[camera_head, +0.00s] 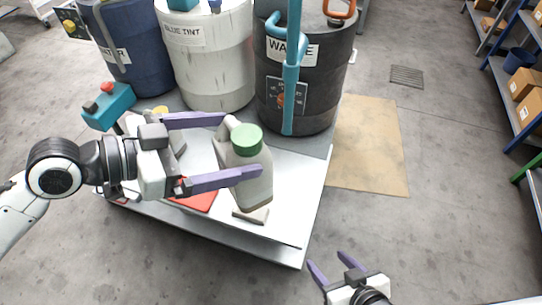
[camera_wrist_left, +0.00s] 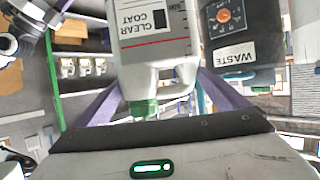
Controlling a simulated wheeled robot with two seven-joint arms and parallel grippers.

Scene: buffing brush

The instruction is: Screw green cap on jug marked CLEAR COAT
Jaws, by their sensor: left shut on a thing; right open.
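The jug (camera_head: 258,192) is pale, translucent and roughly upright over the white table in the head view. The green cap (camera_head: 246,139) sits on its mouth; how tightly it is seated I cannot tell. In the left wrist view the jug (camera_wrist_left: 155,50) shows its CLEAR COAT label, and the green cap (camera_wrist_left: 143,108) is at the neck. My left gripper (camera_head: 244,146) is shut on the jug, with purple fingers on either side of its upper part. My right gripper (camera_head: 328,261) is open and empty, low in the picture, in front of the table's right corner.
The white table (camera_head: 285,225) carries a red flat item (camera_head: 199,199) and a small grey-beige pad (camera_head: 250,214) under the jug. Behind stand a blue drum (camera_head: 135,60), a white BLUE TINT drum (camera_head: 215,70) and a dark WASTE drum (camera_head: 325,85) with a teal pipe (camera_head: 291,90).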

